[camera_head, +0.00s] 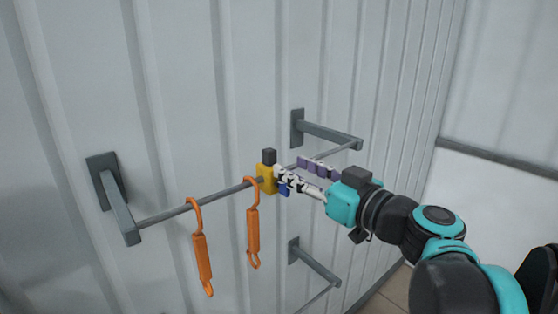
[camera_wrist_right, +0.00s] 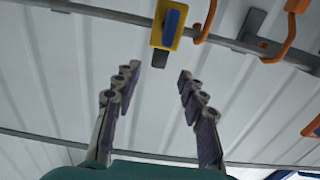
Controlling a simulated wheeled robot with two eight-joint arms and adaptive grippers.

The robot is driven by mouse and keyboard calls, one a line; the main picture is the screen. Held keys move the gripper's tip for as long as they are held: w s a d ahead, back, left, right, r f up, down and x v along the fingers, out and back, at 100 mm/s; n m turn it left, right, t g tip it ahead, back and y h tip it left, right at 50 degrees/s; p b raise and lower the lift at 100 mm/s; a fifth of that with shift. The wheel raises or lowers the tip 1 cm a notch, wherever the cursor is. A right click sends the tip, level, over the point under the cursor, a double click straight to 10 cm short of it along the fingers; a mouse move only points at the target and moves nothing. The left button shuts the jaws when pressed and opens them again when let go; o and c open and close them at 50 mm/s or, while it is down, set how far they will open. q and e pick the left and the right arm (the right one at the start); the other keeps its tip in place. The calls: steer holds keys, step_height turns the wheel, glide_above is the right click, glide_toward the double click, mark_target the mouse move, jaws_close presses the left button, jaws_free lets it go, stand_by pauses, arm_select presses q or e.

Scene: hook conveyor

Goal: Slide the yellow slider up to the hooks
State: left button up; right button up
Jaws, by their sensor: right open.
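The yellow slider (camera_head: 265,178) sits on the thin horizontal rail, with a dark block on top. In the right wrist view the slider (camera_wrist_right: 158,37) shows a blue face. The nearer orange hook (camera_head: 253,237) hangs just left of it in the head view; a small gap shows in the wrist view. Another orange hook (camera_head: 203,262) hangs further left. My right gripper (camera_head: 292,171) is open, its fingers reaching toward the slider from the right. In the wrist view the slider lies beyond the open fingertips (camera_wrist_right: 158,74), not clasped. My left gripper is not in view.
Grey wall brackets (camera_head: 120,210) and (camera_head: 330,134) carry the rail (camera_head: 170,213). A lower bracket (camera_head: 315,262) with another rail stands below. The corrugated wall (camera_head: 70,60) is close behind. The rail between the two hooks is clear.

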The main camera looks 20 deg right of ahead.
steer(key=shift+v, duration=1.5)
steer(key=s+a+f+g+b, duration=0.15)
steer(key=f+b, duration=0.45)
steer(key=f, duration=0.7)
steer(key=a+f+m+g+h+b, duration=0.1)
steer(key=a+f+g+b, duration=0.3)
steer(key=f, duration=0.9)
steer(key=s+a+f+g+b, duration=0.1)
steer(key=f+b, duration=0.6)
steer(key=f, duration=0.6)
steer(key=s+d+f+m+g+h+b, duration=0.1)
steer(key=f+b, duration=0.4)
steer(key=f, duration=0.6)
steer(key=s+d+f+m+g+h+b, duration=0.1)
steer(key=f+b, duration=0.5)
steer(key=f, duration=0.6)
steer(key=s+d+f+m+g+h+b, duration=0.1)
steer(key=s+d+f+h+b, duration=0.1)
steer(key=f+b, duration=0.4)
step_height(320, 180, down, 6)
steer(key=shift+s+r+h, duration=0.15)
steer(key=shift+s+h, duration=0.65)
steer(key=shift+h, duration=0.1)
